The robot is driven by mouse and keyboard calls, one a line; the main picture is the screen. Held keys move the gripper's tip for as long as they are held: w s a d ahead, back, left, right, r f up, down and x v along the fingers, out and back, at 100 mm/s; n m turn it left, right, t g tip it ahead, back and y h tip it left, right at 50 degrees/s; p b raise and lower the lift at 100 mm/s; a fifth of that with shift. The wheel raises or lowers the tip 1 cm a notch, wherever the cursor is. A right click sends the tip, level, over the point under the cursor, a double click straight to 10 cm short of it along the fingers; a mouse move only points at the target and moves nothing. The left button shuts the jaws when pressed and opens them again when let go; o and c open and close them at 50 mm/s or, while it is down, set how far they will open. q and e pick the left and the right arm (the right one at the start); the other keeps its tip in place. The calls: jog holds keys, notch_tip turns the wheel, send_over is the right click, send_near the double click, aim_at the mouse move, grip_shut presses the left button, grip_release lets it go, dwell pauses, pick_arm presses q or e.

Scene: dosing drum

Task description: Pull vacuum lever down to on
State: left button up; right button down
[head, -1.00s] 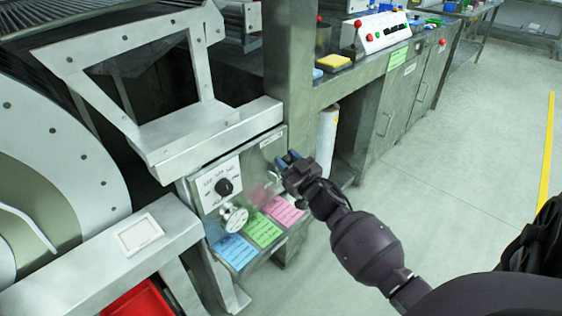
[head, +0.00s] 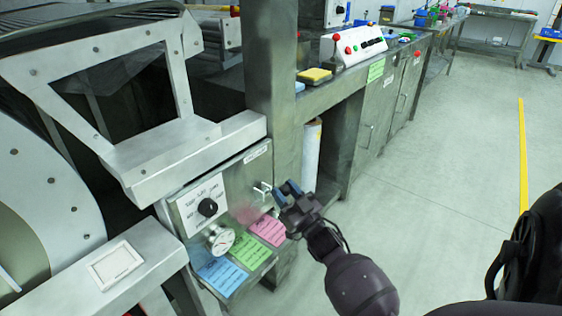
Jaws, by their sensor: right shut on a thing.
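The vacuum lever (head: 263,188) is a small pale metal fitting on the right part of the grey control panel, just below a white label strip (head: 256,153). My right gripper (head: 288,189) has blue fingertips and is shut at the lever's right side. It holds the lever's handle, and the fingers hide most of that handle. The lever's exact angle is hard to tell. My left gripper is not in view.
The panel also carries a black rotary knob (head: 208,207), a round gauge (head: 220,239), and blue (head: 221,275), green (head: 250,251) and pink (head: 268,230) notes below. A steel post (head: 272,90) stands behind.

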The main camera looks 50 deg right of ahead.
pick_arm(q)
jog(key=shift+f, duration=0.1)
pick_arm(e)
jog(key=shift+s+f, duration=0.3)
jog(key=shift+f, duration=0.55)
jog(key=shift+s+f, duration=0.3)
jog(key=shift+f, duration=0.55)
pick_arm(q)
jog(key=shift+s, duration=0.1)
pick_arm(e)
jog(key=shift+f, duration=0.15)
jog(key=c, duration=0.8)
grip_release()
jog(key=shift+w, duration=0.15)
jog(key=shift+r, duration=0.2)
pick_arm(q)
jog(key=shift+p, duration=0.7)
pick_arm(e)
jog(key=v, duration=1.1)
jog(key=shift+r, duration=0.1)
